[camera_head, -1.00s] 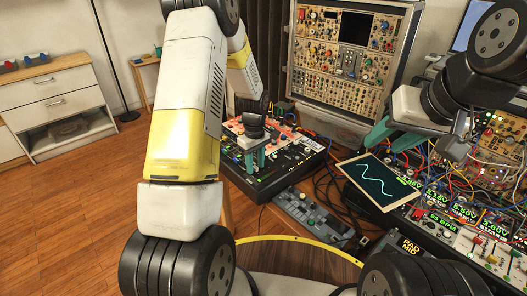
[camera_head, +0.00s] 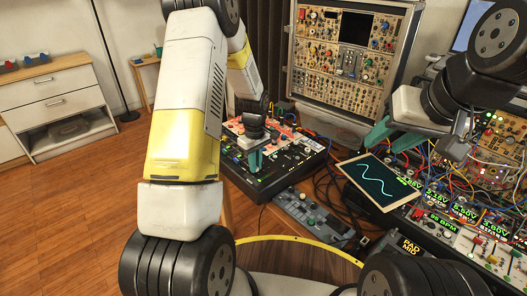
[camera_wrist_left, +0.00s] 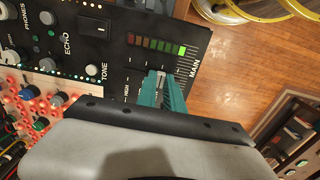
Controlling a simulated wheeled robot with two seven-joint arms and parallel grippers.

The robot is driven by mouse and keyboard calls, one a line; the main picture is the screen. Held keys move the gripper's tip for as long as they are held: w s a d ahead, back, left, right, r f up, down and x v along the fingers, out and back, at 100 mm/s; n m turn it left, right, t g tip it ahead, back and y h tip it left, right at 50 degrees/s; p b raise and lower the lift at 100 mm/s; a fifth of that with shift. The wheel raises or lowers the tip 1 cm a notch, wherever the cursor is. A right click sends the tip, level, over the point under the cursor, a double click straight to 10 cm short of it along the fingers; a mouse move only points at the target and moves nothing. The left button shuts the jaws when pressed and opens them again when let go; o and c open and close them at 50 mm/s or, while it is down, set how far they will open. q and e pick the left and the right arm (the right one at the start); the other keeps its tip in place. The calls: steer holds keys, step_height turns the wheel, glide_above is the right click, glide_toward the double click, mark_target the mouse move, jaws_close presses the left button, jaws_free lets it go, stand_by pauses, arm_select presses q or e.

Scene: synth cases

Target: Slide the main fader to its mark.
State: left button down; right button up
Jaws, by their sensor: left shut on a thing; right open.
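The main fader's cap (camera_wrist_left: 162,77) shows as a small grey piece in the left wrist view, beside the MAIN label (camera_wrist_left: 193,68) on a black mixer panel (camera_wrist_left: 122,52). My left gripper (camera_wrist_left: 162,84) is shut on this cap with its teal fingers. White ticks lie near the fader. I cannot tell which one is its mark, and the fingers and wrist hide much of the slot. My right gripper (camera_head: 377,136) is open and empty, above the gear at right.
Knobs and a lit level meter (camera_wrist_left: 158,46) are close to the left fingers. A small grey controller (camera_head: 312,214) lies in front of the mixer. A tilted screen (camera_head: 378,182), cables and modules crowd the right. A tall synth rack (camera_head: 345,58) stands behind.

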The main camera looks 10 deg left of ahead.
mark_target(249, 176)
stand_by(0.9)
arm_select(q)
steer(key=shift+s+a, duration=0.9)
steer(key=shift+s, duration=0.25)
steer(key=c, duration=1.4)
jaws_free()
steer(key=shift+c, duration=0.2)
steer(key=shift+r, duration=0.1)
step_height(249, 176, up, 8)
